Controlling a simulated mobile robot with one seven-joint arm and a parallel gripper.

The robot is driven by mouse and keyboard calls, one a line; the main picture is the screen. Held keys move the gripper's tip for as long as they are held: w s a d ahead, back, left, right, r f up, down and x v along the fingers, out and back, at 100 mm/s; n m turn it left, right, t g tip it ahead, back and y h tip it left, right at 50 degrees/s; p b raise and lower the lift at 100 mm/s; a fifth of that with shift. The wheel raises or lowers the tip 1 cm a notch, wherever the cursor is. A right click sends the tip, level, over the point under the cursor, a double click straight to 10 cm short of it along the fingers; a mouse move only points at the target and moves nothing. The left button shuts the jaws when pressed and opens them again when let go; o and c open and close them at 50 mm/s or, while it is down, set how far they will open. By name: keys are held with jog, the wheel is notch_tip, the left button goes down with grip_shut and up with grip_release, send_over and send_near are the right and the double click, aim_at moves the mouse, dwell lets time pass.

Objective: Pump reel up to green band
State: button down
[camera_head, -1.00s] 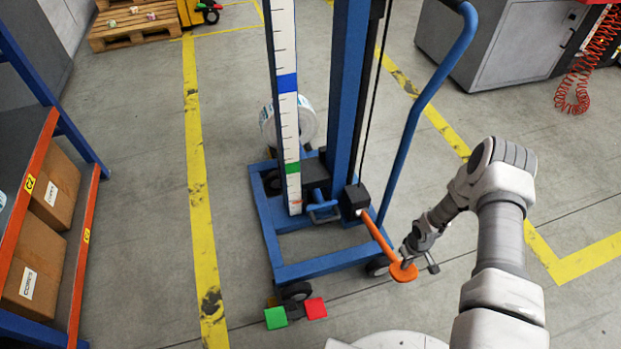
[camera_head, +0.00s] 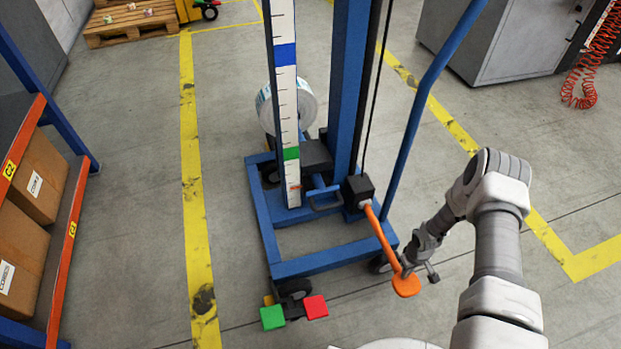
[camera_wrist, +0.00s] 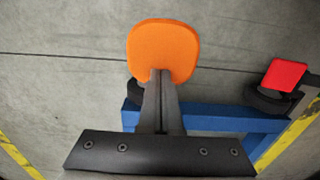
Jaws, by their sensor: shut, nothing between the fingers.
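The reel (camera_head: 307,108), white with a printed side, sits behind the scale on a blue wheeled lifter (camera_head: 262,215). The white scale (camera_head: 288,110) has a green band (camera_head: 291,153) low down and a blue band (camera_head: 286,54) higher up. A small orange pointer (camera_head: 295,187) shows below the green band. An orange pump lever (camera_head: 384,240) slopes down from a black block to a flat paddle end (camera_wrist: 162,45). My gripper (camera_head: 404,272) is shut and empty, with its fingertips (camera_wrist: 160,74) over the paddle. I cannot tell whether they touch it.
Green (camera_head: 272,317) and red (camera_head: 315,307) pedals stick out by the front wheel. A blue handle bar (camera_head: 425,90) rises beside the lever. Shelving with boxes (camera_head: 38,180) stands at the left and a grey cabinet (camera_head: 505,45) at the back right. Floor between is clear.

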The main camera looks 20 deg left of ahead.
jog(key=f, duration=0.2)
jog(key=a+f, duration=0.1)
jog(key=f, duration=0.1)
jog(key=shift+w+f, duration=0.2)
jog(key=shift+f, duration=0.2)
jog(key=shift+w+r, duration=0.1)
jog(key=shift+r, duration=0.2)
notch_tip(320, 180, up, 16)
jog(key=p, duration=1)
jog(key=shift+s+d+f, duration=0.2)
jog(key=shift+d, duration=0.1)
